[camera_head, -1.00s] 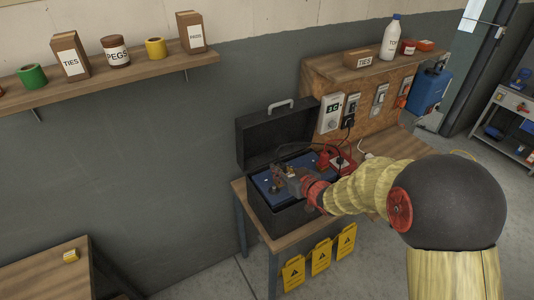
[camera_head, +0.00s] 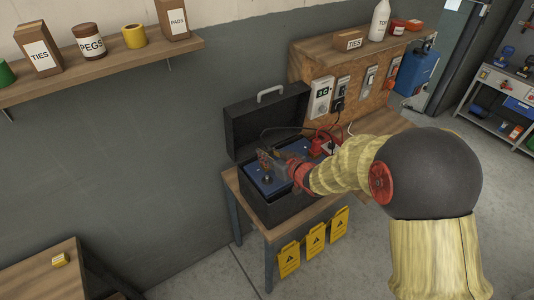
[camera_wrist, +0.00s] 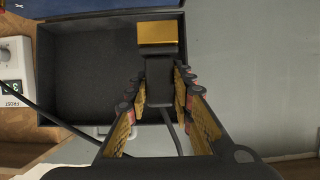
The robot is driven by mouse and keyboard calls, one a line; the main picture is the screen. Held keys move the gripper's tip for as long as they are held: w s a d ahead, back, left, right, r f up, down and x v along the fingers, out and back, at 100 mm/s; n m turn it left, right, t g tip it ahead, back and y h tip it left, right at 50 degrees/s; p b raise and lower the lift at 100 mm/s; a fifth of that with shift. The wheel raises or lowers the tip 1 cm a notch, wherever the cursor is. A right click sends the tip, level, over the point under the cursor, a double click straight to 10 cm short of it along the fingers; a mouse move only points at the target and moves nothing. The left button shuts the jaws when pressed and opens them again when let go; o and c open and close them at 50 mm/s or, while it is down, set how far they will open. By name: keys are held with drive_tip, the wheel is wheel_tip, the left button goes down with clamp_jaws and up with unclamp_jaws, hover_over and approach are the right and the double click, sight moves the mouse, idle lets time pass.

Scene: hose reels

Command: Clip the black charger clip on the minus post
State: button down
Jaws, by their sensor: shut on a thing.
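My gripper (camera_head: 280,163) is shut on the black charger clip (camera_wrist: 158,75). In the wrist view the clip's dark body sits between my fingers (camera_wrist: 158,92), with its brass-coloured jaw (camera_wrist: 162,34) pointing away from me. In the head view my gripper is above the blue panel (camera_head: 258,184) of an open dark battery box. A small dark post (camera_head: 267,178) shows on the panel, below and left of my gripper. I cannot read any plus or minus mark. The clip looks apart from that post. My gripper and arm hide part of the panel.
The box lid (camera_head: 268,119) stands open behind my gripper. A red charger (camera_head: 325,143) with leads is at the right on the bench (camera_head: 385,122). A black cable (camera_wrist: 37,108) crosses the wrist view.

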drive_tip(key=shift+f+b, duration=2.9)
drive_tip(key=shift+f, duration=1.05)
drive_tip(key=c, duration=1.5)
unclamp_jaws()
drive_tip(key=shift+c, duration=0.2)
drive_tip(key=shift+o, duration=0.3)
drive_tip(key=shift+s, duration=0.1)
